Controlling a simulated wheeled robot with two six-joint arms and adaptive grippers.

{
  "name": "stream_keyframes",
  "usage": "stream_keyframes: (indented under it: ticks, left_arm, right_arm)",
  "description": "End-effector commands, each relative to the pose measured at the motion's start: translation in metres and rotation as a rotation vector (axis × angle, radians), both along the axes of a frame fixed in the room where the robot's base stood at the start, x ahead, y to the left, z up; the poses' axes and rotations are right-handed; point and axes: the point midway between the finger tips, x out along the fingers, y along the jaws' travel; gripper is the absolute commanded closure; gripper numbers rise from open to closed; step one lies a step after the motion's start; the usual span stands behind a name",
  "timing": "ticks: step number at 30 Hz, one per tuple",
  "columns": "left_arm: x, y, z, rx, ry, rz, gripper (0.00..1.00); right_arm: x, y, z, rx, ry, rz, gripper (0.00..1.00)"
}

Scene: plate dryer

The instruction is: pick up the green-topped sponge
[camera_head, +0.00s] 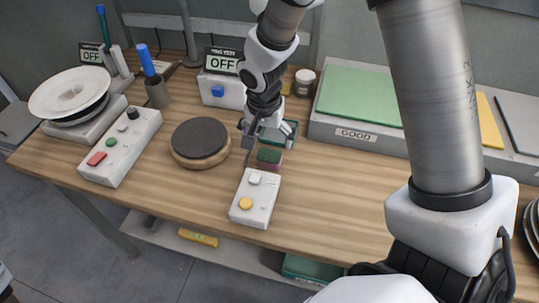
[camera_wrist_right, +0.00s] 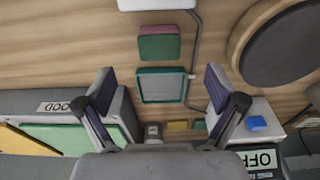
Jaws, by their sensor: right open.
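The green-topped sponge (camera_head: 270,155), with a pinkish lower part, lies on the wooden table just behind the control box with the yellow button. It also shows in the right wrist view (camera_wrist_right: 160,43), beside a teal-rimmed tray (camera_wrist_right: 162,87). My right gripper (camera_head: 268,134) is open and points down over the tray, just behind the sponge. In the right wrist view its two fingers (camera_wrist_right: 160,88) are spread wide with nothing held between them. The sponge is beyond the fingertips, apart from them. My left gripper is not in view.
The yellow-button control box (camera_head: 256,198) stands in front of the sponge. A round dark-topped disc (camera_head: 200,140) is to the left. The GOOD bin (camera_head: 350,131) is at the back right. A small jar (camera_head: 304,82) stands behind. The table right of the sponge is clear.

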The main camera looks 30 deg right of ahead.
Motion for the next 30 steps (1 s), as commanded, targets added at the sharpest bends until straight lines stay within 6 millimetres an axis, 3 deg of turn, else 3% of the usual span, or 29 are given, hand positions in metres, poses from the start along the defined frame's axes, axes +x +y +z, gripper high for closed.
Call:
stream_keyframes:
  ticks: [2,11,16,24,30]
  left_arm:
    - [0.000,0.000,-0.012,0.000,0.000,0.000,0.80]
    - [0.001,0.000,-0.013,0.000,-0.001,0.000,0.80]
    - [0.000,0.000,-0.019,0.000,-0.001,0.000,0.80]
    - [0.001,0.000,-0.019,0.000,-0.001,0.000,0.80]
    - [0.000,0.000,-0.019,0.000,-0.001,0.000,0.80]
  right_arm:
    - [0.000,0.000,-0.013,0.000,0.000,0.000,0.06]
    - [0.002,-0.006,-0.049,0.001,0.003,0.000,0.06]
    - [0.003,-0.013,-0.080,0.000,0.004,0.001,0.06]
    - [0.005,-0.013,-0.086,0.001,0.000,0.000,0.06]
    - [0.004,-0.013,-0.086,0.001,0.001,0.000,0.38]
